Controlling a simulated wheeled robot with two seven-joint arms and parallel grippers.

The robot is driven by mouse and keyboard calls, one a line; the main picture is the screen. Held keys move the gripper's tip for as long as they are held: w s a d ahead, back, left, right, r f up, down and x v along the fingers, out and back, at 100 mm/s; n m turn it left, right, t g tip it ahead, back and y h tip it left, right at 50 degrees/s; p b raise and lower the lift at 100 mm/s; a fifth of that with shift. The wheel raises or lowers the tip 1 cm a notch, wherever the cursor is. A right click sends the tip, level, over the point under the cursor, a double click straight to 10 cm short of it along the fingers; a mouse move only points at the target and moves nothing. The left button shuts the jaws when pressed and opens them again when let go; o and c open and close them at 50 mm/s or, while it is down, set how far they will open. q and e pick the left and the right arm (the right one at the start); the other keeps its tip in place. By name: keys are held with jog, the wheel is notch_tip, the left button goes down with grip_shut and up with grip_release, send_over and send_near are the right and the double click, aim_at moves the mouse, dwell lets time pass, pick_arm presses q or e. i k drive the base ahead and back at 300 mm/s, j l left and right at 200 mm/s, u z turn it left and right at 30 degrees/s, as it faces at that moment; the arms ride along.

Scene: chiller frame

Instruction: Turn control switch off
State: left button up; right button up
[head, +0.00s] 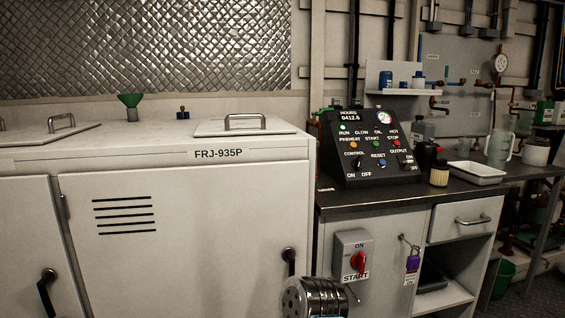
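The control switch (357,162) is a small black knob under the label CONTROL, low on the left of the sloped black control panel (405,172). ON and OFF are printed below it, ON to the left and OFF to the right. The knob is too small and dark to tell which side it points to. The panel stands upright on the dark countertop (336,204), right of the white chiller cabinet. Nothing covers the switch. Neither of my grippers shows in the head view.
The white chiller cabinet (185,240) fills the left. Below the counter is a grey box with a red rotary switch (358,261), beside a purple padlock (412,263).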

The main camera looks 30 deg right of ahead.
aim_at(357, 164)
jog(key=z, duration=1.6)
